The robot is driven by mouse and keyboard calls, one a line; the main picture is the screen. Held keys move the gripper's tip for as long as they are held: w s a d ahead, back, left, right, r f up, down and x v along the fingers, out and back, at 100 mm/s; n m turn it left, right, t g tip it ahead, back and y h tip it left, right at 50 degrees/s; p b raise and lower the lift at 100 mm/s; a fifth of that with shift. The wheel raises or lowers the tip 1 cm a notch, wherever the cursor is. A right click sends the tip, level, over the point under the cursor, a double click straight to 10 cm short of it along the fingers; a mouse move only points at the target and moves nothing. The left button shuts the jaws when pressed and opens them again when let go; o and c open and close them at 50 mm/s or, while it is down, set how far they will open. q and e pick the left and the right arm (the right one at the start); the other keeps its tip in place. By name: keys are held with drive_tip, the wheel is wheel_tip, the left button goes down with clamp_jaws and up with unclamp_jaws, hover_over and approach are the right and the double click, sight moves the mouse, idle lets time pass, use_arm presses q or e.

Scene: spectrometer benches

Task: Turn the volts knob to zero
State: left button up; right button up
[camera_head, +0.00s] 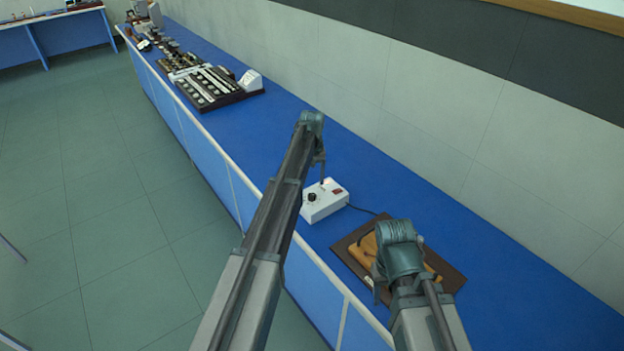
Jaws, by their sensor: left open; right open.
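A small white box (322,208) sits on the blue bench. It has a round black knob (311,197) on its top face and a red switch (338,191) to the right of it. The markings are too small to read, so I cannot tell whether this is the volts knob or where it points. My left gripper (322,181) hangs over the back of the box, just right of the knob, open and empty. I cannot tell whether it touches the box. My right gripper (377,291) hangs over the brown board, open, its fingers partly hidden by my arm.
A dark brown board (447,275) with orange-brown pieces lies right of the box, partly under my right arm. A black cable (361,209) runs between them. Farther along the bench stand dark racks of instruments (210,88). The wall (420,90) closes the back; bench between is clear.

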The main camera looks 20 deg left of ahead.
sight(312, 195)
use_arm(q)
wheel_tip(312, 195, up, 7)
drive_tip(key=p, duration=0.6)
drive_tip(key=shift+r, duration=0.2)
use_arm(e)
wheel_tip(312, 195, up, 7)
drive_tip(key=shift+r, duration=0.15)
use_arm(q)
drive_tip(key=s+d+f+m+b, duration=0.2)
drive_tip(key=s+d, duration=0.3)
drive_tip(key=s, duration=0.7)
drive_tip(key=s+d+f+m+b, duration=0.3)
drive_tip(key=s+d, duration=0.3)
drive_tip(key=s, duration=0.6)
drive_tip(key=s+d+f+m+y+b, duration=0.1)
drive_tip(key=s+d, duration=0.4)
drive_tip(key=s, duration=0.7)
drive_tip(key=shift+s+d+f+m+b, duration=0.3)
drive_tip(key=shift+s+f+m+b, duration=0.1)
drive_tip(key=shift+f+m+b, duration=0.45)
use_arm(e)
wheel_tip(312, 195, down, 8)
